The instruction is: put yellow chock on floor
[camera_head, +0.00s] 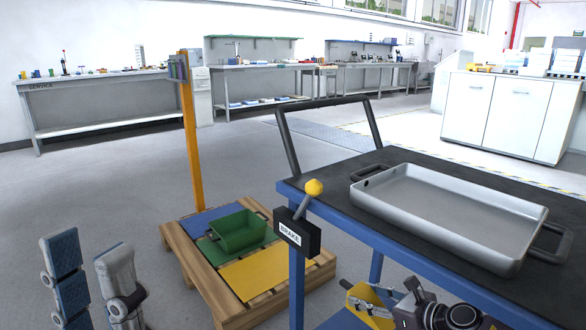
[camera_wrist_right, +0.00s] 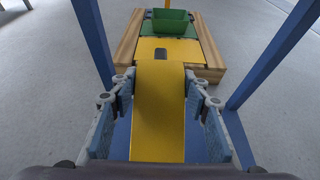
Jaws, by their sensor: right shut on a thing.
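The yellow chock (camera_head: 366,304) shows at the bottom of the head view, below the tabletop of the blue cart (camera_head: 300,186). My right gripper (camera_head: 378,301) is shut on it. In the right wrist view the yellow chock (camera_wrist_right: 158,110) lies between both fingers of my right gripper (camera_wrist_right: 158,92) and a blue surface shows on either side of it. I cannot tell whether the chock touches that surface. My left gripper (camera_head: 92,283) is at the lower left of the head view, with its fingers apart and empty. The grey floor (camera_head: 100,200) is visible left of the cart.
A wooden pallet (camera_head: 222,318) with blue, green and yellow panels, a green bin (camera_head: 238,232) and an orange post (camera_head: 190,130) stands left of the cart. A metal tray (camera_head: 440,207) sits on the cart top. A brake lever (camera_head: 308,195) is at its corner. Blue legs flank my right gripper.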

